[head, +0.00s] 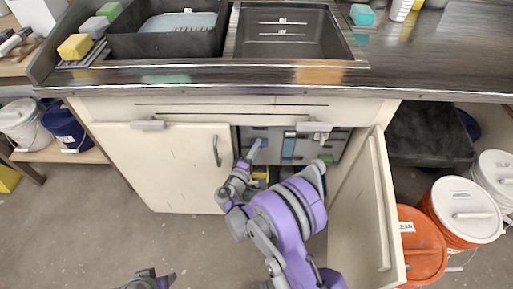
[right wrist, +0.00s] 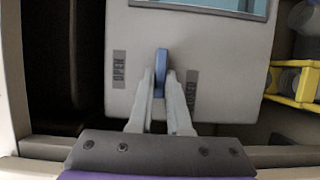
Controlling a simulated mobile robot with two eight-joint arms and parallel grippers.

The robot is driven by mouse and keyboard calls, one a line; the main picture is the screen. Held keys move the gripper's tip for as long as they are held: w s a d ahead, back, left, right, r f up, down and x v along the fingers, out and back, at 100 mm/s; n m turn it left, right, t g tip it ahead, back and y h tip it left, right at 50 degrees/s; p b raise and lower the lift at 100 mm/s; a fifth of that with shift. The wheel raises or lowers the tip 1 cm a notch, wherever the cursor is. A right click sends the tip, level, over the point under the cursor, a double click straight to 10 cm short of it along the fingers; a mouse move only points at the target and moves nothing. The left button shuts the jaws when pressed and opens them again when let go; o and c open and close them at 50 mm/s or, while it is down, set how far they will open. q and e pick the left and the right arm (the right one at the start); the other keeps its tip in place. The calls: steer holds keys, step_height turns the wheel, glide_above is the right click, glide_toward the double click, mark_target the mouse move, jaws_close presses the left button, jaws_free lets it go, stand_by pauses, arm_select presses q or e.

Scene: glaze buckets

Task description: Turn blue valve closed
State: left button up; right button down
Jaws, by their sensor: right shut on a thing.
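The blue valve (right wrist: 160,62) is a narrow blue handle on a grey panel (right wrist: 215,40) inside the open sink cabinet. It stands upright in the right wrist view, between an "OPEN" label (right wrist: 119,70) on the left and a "CLOSED" label (right wrist: 191,88) on the right, partly hidden by a finger. My right gripper (right wrist: 160,92) is shut on the handle, one finger on each side. In the head view the valve (head: 262,142) shows small beyond my right gripper (head: 252,153). My left gripper (head: 150,277) is at the bottom edge, partly cut off.
The right cabinet door (head: 362,215) stands open beside my right arm; the left door (head: 165,165) is shut. A yellow bin (right wrist: 297,85) is right of the panel. Orange buckets (head: 420,245) stand at the right. The sink (head: 290,45) is above.

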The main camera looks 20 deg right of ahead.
stand_by(0.5)
steer(key=c, duration=0.9)
jaws_free()
steer(key=shift+o, duration=0.2)
steer(key=p+v, duration=0.2)
steer(key=v, duration=0.9)
steer(key=shift+d, duration=0.1)
